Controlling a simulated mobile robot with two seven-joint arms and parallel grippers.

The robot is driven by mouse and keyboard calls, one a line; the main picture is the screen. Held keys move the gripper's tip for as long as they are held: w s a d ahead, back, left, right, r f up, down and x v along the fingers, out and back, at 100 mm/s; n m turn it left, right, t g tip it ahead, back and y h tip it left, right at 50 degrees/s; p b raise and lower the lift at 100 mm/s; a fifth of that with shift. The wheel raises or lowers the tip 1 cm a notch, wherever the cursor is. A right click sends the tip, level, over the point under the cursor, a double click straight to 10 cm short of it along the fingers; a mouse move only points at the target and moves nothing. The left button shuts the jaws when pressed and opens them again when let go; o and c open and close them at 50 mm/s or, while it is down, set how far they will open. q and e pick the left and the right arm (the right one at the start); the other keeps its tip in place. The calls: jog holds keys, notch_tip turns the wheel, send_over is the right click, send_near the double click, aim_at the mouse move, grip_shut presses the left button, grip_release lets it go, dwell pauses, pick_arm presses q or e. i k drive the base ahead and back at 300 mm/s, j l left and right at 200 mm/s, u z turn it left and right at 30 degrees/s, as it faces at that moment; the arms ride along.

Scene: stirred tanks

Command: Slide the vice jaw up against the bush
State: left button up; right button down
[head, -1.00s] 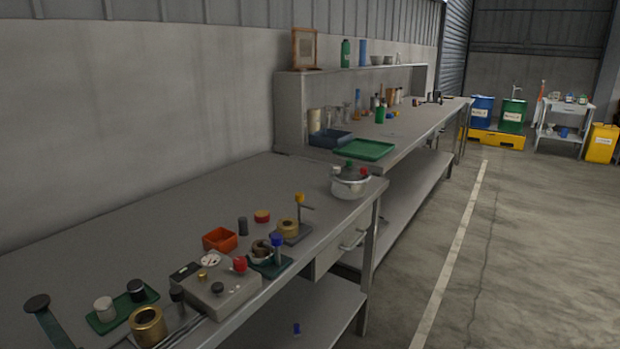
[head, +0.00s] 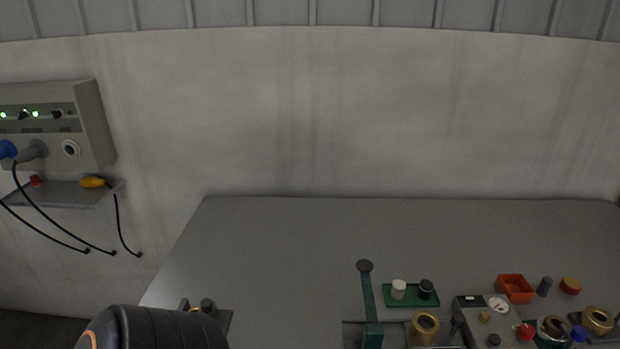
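A brass hollow cylinder that looks like the bush (head: 424,328) stands near the front of the bench, at the bottom edge of the head view. It is beside a green lever (head: 368,308) with a dark round knob. Metal rails or plates lie around its foot, cut off by the frame. I cannot clearly make out the vice jaw, nor whether anything touches the bush. A dark rounded part of my own arm fills the lower left. Neither of my grippers is in view.
A green tray (head: 412,303) with a white and a black cap lies behind the bush. A grey box (head: 470,335), an orange bin (head: 515,289) and small parts crowd the right. A dark fixture (head: 224,317) is partly hidden by my arm. The bench's back middle is clear.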

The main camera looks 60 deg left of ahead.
aim_at(208, 305)
jog(key=u, duration=2.55)
jog(key=k+l+z, duration=0.1)
jog(key=i+j, duration=0.25)
jog(key=i, duration=0.1)
